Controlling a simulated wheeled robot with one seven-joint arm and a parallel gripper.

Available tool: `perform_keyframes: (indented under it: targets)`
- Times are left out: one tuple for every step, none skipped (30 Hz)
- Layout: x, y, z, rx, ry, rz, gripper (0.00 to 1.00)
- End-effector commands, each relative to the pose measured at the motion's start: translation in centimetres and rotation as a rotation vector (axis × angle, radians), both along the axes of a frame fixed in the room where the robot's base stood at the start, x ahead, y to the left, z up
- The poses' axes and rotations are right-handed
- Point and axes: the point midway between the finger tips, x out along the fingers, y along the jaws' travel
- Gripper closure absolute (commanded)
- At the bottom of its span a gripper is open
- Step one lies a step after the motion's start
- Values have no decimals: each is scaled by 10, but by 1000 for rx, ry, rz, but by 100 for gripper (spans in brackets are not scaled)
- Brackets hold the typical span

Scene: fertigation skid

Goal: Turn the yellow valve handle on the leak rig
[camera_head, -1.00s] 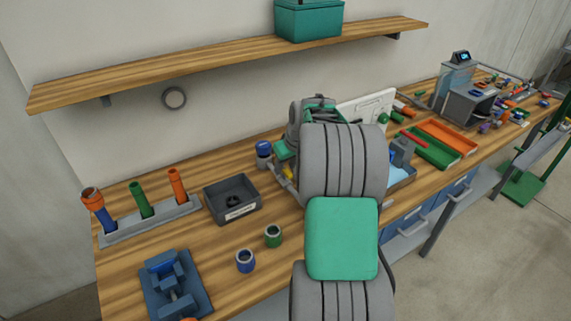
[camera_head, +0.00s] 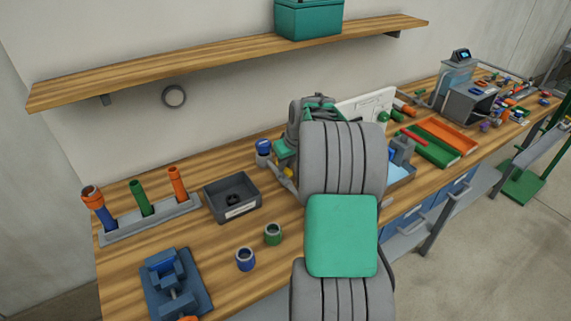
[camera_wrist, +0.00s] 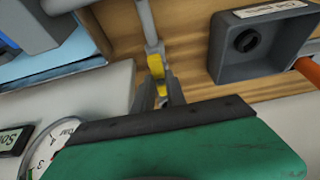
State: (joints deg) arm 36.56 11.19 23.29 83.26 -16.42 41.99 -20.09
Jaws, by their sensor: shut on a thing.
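The yellow valve handle (camera_wrist: 157,66) shows in the wrist view, at the end of a grey pipe (camera_wrist: 148,22) over the wooden bench. My gripper (camera_wrist: 160,92) is shut on the handle, its two dark fingers on either side of the yellow part. The lower part of the handle is hidden between the fingers. In the head view only a small yellow patch (camera_head: 289,172) shows beside my arm, near a grey pipe fitting with a blue top (camera_head: 264,148). My arm hides most of the rig there.
A dark bin (camera_head: 217,200) holding a black ring stands left of the rig. Green (camera_head: 273,234) and blue (camera_head: 245,260) rings lie in front. A blue vise (camera_head: 176,283) is at the front left. A shelf (camera_head: 190,68) runs above. Trays (camera_head: 447,135) are to the right.

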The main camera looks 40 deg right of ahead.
Motion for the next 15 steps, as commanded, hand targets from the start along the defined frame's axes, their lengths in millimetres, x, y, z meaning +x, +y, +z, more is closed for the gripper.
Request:
perform_keyframes:
  targets:
    - [0,0,0,0,0,0,100]
    - [0,0,0,0,0,0,100]
    - [0,0,0,-1,0,-1,100]
    - [0,0,0,0,0,-2,100]
    - [0,0,0,0,0,-4,100]
    - [0,0,0,0,0,-9,100]
    - [0,0,0,0,0,-13,100]
    - [0,0,0,0,0,-18,100]
    - [0,0,-1,-1,0,-27,100]
    - [0,0,-1,0,0,-36,100]
    - [0,1,-1,-1,0,-46,100]
    - [0,1,-1,-1,-1,-61,100]
    - [0,2,-1,-1,-1,-74,100]
    - [0,2,-1,-2,-1,-90,100]
    - [1,2,-1,-1,-1,-113,100]
